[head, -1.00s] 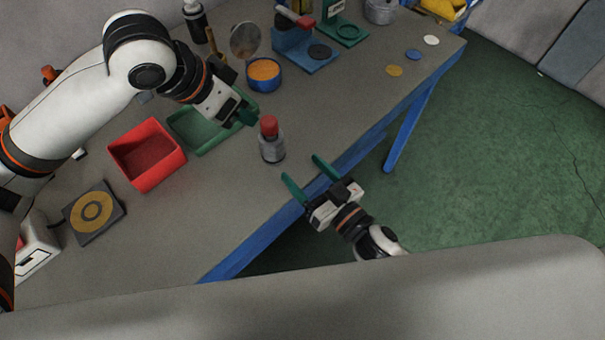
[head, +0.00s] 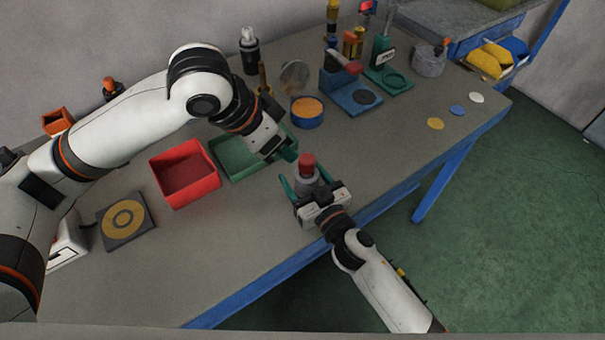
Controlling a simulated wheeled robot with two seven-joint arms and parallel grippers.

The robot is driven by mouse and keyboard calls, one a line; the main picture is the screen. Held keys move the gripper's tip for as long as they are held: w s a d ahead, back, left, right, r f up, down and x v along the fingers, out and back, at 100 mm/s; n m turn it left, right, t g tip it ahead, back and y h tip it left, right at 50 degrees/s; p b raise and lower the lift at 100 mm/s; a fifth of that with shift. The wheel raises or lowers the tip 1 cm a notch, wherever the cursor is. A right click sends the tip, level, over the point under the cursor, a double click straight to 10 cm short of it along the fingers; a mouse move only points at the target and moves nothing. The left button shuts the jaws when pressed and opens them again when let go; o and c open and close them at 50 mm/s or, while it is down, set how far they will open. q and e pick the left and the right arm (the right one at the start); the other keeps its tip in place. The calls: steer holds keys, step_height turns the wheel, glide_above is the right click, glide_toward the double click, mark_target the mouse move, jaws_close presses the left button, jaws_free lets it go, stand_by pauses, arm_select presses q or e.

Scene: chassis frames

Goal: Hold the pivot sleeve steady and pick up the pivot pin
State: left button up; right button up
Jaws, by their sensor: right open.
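The pivot sleeve (head: 306,181) is a grey cylinder standing upright near the table's front edge. The pivot pin (head: 307,161) shows as a red head on top of the sleeve; any part of it lower down is hidden. My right gripper (head: 304,177) is open, its green fingers reaching around the sleeve from the front; whether they touch it cannot be told. Its body covers the sleeve's lower part. My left gripper (head: 287,153) is just left of the red head, at the green tray's edge. Its fingers are too small and overlapped to show whether they are open.
A green tray (head: 229,172) and a red bin (head: 184,199) lie to the left. A blue round container with orange contents (head: 307,121) and a blue fixture (head: 350,107) stand behind. A dark plate with a yellow ring (head: 107,237) lies far left. The table right of the sleeve is clear.

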steer(key=shift+w+a, duration=0.15)
steer(key=shift+w, duration=0.05)
steer(key=c, duration=1.2)
